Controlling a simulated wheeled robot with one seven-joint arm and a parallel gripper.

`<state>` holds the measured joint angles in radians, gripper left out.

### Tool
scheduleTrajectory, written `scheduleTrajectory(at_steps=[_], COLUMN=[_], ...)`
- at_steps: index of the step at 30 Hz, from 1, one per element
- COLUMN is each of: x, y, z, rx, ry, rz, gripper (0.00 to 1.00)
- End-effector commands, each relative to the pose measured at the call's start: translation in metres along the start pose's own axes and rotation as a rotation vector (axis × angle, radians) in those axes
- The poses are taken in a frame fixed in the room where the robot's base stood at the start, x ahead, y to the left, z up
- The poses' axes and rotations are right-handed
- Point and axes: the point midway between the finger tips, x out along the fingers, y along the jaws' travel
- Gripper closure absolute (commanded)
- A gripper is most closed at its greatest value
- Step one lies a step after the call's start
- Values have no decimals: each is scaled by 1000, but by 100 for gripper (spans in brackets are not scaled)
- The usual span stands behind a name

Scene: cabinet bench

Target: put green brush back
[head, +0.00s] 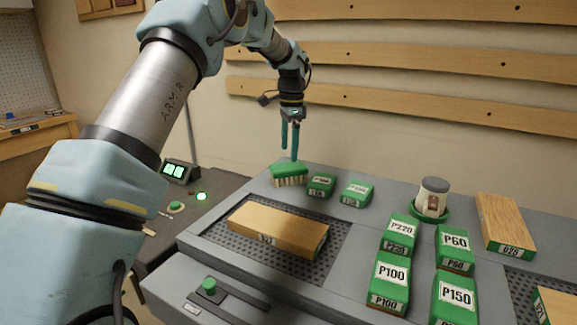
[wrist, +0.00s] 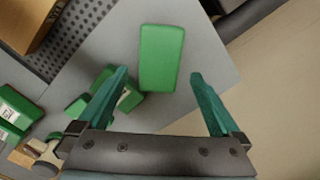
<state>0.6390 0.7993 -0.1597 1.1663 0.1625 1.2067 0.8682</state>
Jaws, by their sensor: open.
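The green brush (head: 289,174) stands bristles down at the back left of the grey bench top, beside two small green blocks. In the wrist view its plain green top (wrist: 161,57) lies ahead of the fingertips, between the lines of the two fingers. My gripper (head: 291,152) points down just above the brush in the head view. The fingers are apart and nothing is between them; in the wrist view my gripper (wrist: 160,80) shows both teal fingers spread wider than the brush. Whether a fingertip touches the brush I cannot tell.
Small green blocks (head: 321,185) and (head: 356,193) sit close right of the brush. A wooden board (head: 275,228) lies on a perforated panel in front. Labelled green blocks (head: 390,280), a white-and-grey container (head: 432,197) and another board (head: 505,222) occupy the right. A wall stands behind.

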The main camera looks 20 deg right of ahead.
Motion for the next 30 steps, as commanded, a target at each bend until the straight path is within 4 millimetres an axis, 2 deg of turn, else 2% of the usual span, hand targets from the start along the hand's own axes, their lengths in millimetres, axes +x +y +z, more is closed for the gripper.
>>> scheduleTrajectory(at_steps=[3,7,14,17,20,23,26,30], x=[-19,-32,-38,-37,-34,-28,-19,-3], y=[0,0,0,0,1,8,25,66], z=[-1,0,0,11,42,93,151,229], rx=[0,1,0,-33,-133,-303,-506,-804], ry=[2,1,0,1,5,16,33,60], rz=[-2,-1,0,-2,-8,-17,-29,-43], gripper=[0,0,0,0,0,0,0,0])
